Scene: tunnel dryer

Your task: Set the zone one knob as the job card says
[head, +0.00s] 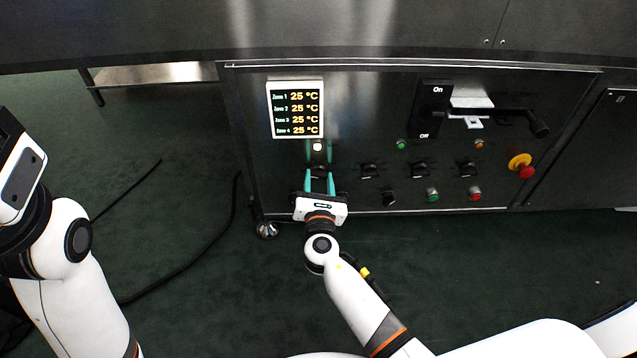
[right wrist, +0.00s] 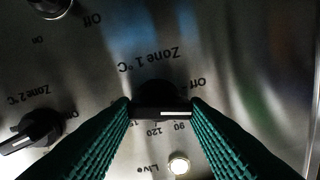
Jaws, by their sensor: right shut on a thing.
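The zone one knob (right wrist: 158,97) is black with a white pointer line, under the label "Zone 1 °C" in the right wrist view, which is upside down. Marks 90, 120 and "Off" show around it; the pointer line lies sideways between the fingers. My right gripper (right wrist: 162,108) is shut on this knob, one teal finger on each side; the gripper (head: 319,176) also shows at the panel in the head view. A display (head: 296,109) reads 25 °C for all zones. No readable job card shows.
The zone two knob (right wrist: 32,133) is close beside. More black knobs (head: 420,169), green and red buttons (head: 475,194) and a red emergency stop (head: 525,171) sit to the right. A black lever handle (head: 537,124) sticks out above. A cable (head: 207,247) lies on the floor.

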